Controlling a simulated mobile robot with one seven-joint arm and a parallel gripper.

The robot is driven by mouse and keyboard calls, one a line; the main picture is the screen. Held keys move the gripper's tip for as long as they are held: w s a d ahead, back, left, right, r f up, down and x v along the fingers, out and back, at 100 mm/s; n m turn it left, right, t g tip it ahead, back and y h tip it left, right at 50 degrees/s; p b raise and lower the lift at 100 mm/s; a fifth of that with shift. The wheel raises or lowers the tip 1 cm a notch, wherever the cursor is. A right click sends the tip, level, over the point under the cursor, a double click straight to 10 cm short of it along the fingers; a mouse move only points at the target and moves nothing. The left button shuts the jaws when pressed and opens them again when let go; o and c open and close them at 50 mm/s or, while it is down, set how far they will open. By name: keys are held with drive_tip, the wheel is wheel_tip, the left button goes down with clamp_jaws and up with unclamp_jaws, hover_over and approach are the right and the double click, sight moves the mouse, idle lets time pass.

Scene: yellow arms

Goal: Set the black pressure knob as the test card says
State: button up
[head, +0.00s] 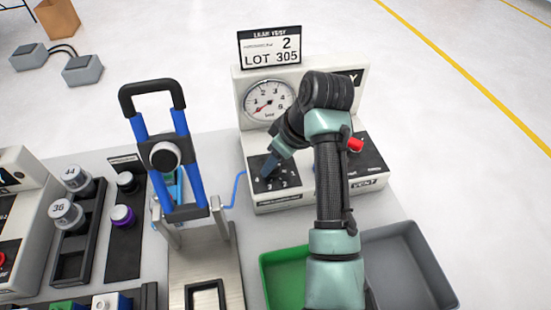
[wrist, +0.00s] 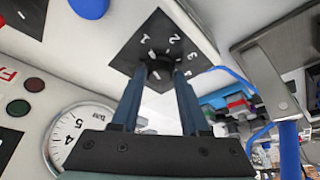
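The test card (head: 270,47) stands on top of the tester and shows a large 2 above LOT 305. The black pressure knob (wrist: 160,67) sits on a dark square plate (wrist: 155,32) with white numbers and marks; its pointer setting is not clear. In the head view the plate (head: 262,183) is partly covered by my gripper (head: 270,167). In the wrist view my gripper's two blue fingers (wrist: 161,78) stand on either side of the knob, tips at it. Whether they press on it I cannot tell. The round gauge (head: 268,101) has its needle low on the left.
A red switch (head: 355,145) is on the tester's right panel, beside my arm. A blue-handled fixture (head: 191,170) stands left of the tester, with a blue hose (head: 238,189) between them. Green (head: 277,281) and grey (head: 418,261) bins lie in front.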

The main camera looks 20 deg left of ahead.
clamp_jaws()
drive_tip(key=shift+r+m+p, duration=0.2)
drive_tip(key=shift+m+p, duration=0.2)
drive_tip(key=shift+p, duration=0.15)
drive_tip(key=shift+s+r+m+t+p, duration=0.1)
drive_tip(key=shift+m+t+p, duration=0.35)
drive_tip(key=shift+p, duration=0.45)
drive_tip(key=m+p, duration=0.2)
drive_tip(key=p, duration=0.1)
drive_tip(key=shift+a+m+t+h, duration=0.1)
drive_tip(key=shift+m+t+h, duration=0.15)
drive_tip(key=shift+t+h, duration=0.15)
drive_tip(key=m+t+h+p, duration=0.1)
drive_tip(key=m+p, duration=0.3)
drive_tip(key=shift+m, duration=0.3)
drive_tip(key=shift+f, duration=0.2)
drive_tip(key=shift+o, duration=2.3)
unclamp_jaws()
